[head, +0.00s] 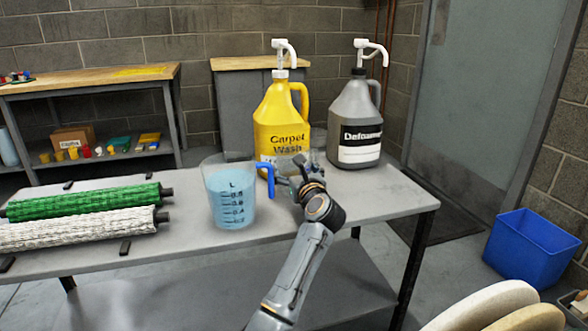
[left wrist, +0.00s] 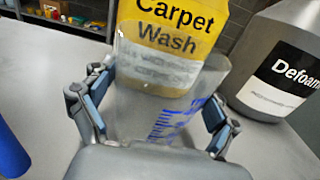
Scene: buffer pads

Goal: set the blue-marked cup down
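The blue-marked cup (left wrist: 165,112) is clear, with blue scale marks on its side. It stands between the two fingers of my left gripper (left wrist: 155,108), whose pads appear to press on its sides. In the head view my left gripper (head: 298,176) is over the right part of the table (head: 375,196), and the cup (head: 318,138) shows only partly behind it, in front of the yellow bottle. The cup looks upright; its base is hidden, so I cannot tell whether it touches the table. My right gripper is not in view.
A blue-handled jug (head: 228,200) of blue liquid stands left of my gripper. Behind are a yellow Carpet Wash bottle (head: 275,115) and a grey Defoamer bottle (head: 352,135). Green (head: 85,200) and white (head: 80,230) rollers lie at left. The table's right end is clear.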

